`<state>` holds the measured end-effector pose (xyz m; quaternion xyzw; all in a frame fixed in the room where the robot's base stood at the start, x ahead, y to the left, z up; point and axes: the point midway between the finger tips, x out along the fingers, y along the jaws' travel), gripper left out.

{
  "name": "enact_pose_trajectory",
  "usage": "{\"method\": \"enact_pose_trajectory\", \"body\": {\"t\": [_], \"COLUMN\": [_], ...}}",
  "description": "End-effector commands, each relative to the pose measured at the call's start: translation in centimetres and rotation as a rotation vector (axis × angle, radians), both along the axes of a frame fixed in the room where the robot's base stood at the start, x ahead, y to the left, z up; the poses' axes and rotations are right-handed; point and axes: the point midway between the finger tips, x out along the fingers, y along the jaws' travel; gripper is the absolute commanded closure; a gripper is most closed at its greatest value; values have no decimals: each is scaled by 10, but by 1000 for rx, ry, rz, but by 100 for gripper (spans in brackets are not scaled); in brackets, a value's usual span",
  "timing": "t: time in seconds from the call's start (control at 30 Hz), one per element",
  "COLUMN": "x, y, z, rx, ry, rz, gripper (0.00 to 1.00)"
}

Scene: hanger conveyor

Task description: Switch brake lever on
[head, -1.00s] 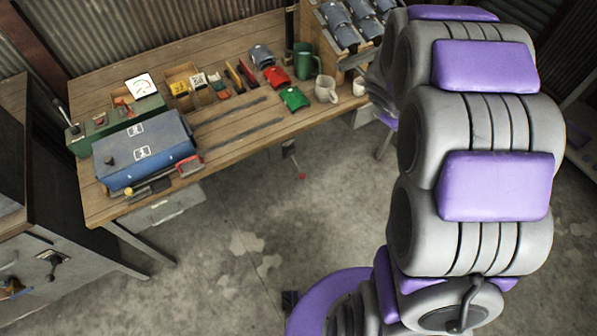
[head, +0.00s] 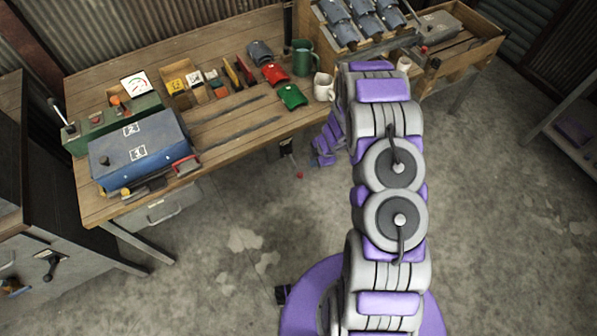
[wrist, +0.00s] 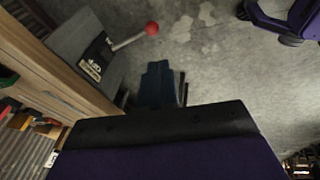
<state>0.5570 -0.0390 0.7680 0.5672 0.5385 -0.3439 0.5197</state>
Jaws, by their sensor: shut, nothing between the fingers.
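A lever with a red ball knob (wrist: 152,28) sticks out from a grey box (wrist: 82,38) under the bench edge; the wrist view shows it up close. The lever's label plate (wrist: 96,58) is too small to read. In the head view the red knob (head: 299,175) hangs below the bench's front edge. My gripper (head: 322,161) is just to the right of the lever, partly hidden by my arm. In the wrist view my gripper (wrist: 160,66) is shut and empty, pointing past the lever. It appears apart from the knob.
The wooden bench (head: 225,128) carries a blue box (head: 140,148), a green control box (head: 118,122) with another lever (head: 58,110), red and green parts, a green mug (head: 302,57) and a white mug (head: 323,86). A grey cabinet (head: 50,240) stands left. Floor before the bench is clear.

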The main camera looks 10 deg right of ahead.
Motion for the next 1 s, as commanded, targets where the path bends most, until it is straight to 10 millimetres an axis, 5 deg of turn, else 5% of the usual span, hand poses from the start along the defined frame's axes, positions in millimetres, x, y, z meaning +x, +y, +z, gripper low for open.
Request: {"method": "enact_pose_trajectory", "body": {"t": [0.27,0.63,1.0], "x": [-5,4,28], "y": [10,29,33], "z": [-22,-89,-129], "rx": [23,22,19], "ry": [20,24,16], "rz": [32,32,32], "gripper": [100,100,100]}}
